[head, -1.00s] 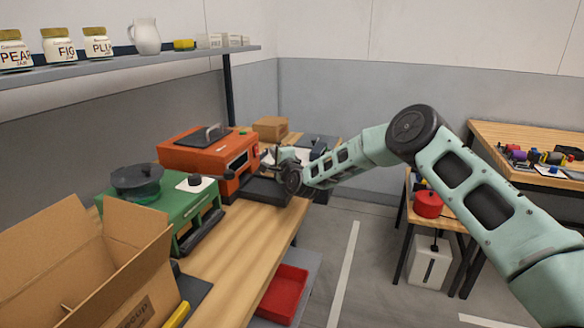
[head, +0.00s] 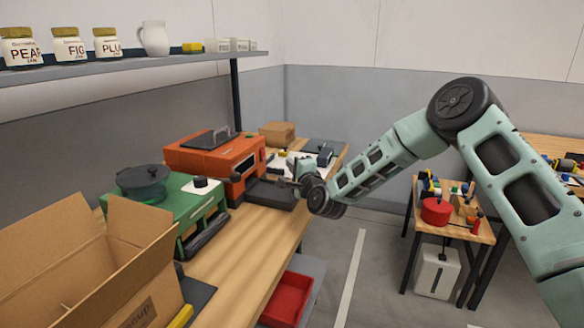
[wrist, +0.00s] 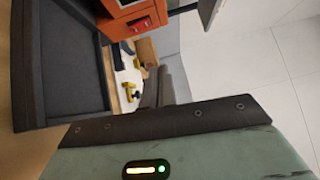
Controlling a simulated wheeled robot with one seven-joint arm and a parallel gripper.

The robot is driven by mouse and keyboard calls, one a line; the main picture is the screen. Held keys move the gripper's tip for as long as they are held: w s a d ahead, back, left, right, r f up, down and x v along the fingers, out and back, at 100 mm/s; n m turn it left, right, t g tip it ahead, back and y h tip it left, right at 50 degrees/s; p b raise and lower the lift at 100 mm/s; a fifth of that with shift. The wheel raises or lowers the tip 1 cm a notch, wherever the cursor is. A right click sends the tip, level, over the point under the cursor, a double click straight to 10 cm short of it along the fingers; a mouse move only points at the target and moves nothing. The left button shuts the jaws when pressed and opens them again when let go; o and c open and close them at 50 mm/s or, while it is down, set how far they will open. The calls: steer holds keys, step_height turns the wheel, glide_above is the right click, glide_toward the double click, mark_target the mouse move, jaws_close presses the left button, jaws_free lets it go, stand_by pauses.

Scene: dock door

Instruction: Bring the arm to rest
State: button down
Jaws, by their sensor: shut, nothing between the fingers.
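My mint-green arm (head: 378,160) reaches in from the right, bent at a dark round elbow joint (head: 462,102). My gripper (head: 292,179) is small in the head view, over the far part of the workbench (head: 250,235), beside the orange machine (head: 215,153). In the wrist view my dark fingers (wrist: 160,90) lie close together, with nothing seen between them. The orange machine (wrist: 135,16) and a dark tray-like surface (wrist: 75,62) also show there. Whether the gripper touches anything cannot be told.
A green machine (head: 190,208) and an open cardboard box (head: 145,262) stand on the near bench. A shelf (head: 130,60) with jars hangs above. A red bin (head: 286,298) sits below. A small table (head: 455,228) stands right. Open floor (head: 385,275) lies between.

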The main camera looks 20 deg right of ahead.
steer(key=s+a+r+n+g+y, duration=0.1)
steer(key=s+a+n+g+y, duration=0.5)
steer(key=a, duration=0.5)
steer(key=s+a+n+g+h, duration=0.1)
steer(key=s+a+n+g, duration=0.2)
steer(key=s, duration=0.5)
steer(key=s+a+n+g+h, duration=0.1)
steer(key=s+a+n+g, duration=0.15)
steer(key=s+n, duration=0.45)
steer(key=s+d+n+g+h, duration=0.2)
steer(key=s+d, duration=0.1)
steer(key=s, duration=0.8)
steer(key=s+d+n+g+h, duration=0.2)
steer(key=s+d+n, duration=0.1)
steer(key=s, duration=0.8)
steer(key=s+d+n+g+h, duration=0.2)
steer(key=s+d+n+g, duration=0.1)
steer(key=s, duration=0.8)
steer(key=shift+s+d+r, duration=0.15)
steer(key=shift+d+r, duration=0.25)
steer(key=shift+d, duration=0.1)
